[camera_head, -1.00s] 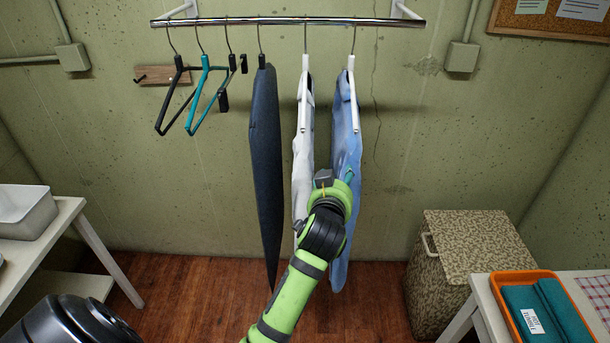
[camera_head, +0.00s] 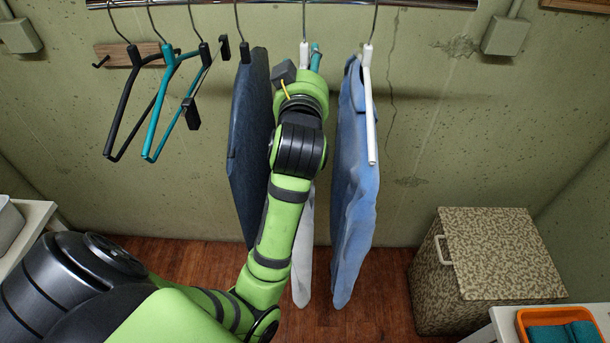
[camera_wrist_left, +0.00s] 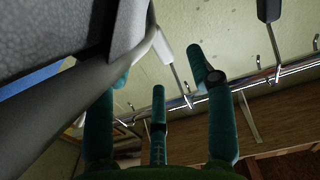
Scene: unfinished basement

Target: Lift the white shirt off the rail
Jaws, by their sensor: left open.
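The white shirt (camera_head: 303,268) hangs from the rail (camera_head: 420,4) on a white hanger (camera_head: 304,30), between a dark blue garment and a light blue shirt. My left arm covers most of it in the head view, leaving its lower part visible. My left gripper (camera_head: 312,58) is open at the white hanger's neck, just under the hook. In the left wrist view, the teal fingers of this gripper (camera_wrist_left: 160,95) are spread apart, with a pale hanger bar (camera_wrist_left: 135,65) close by the left finger. I cannot tell whether they touch. My right gripper is not in view.
The dark blue garment (camera_head: 247,150) hangs close left of my arm, the light blue shirt (camera_head: 355,190) close right. Several empty hangers (camera_head: 165,90) hang further left. A patterned hamper (camera_head: 490,265) and an orange tray (camera_head: 521,318) stand at the lower right.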

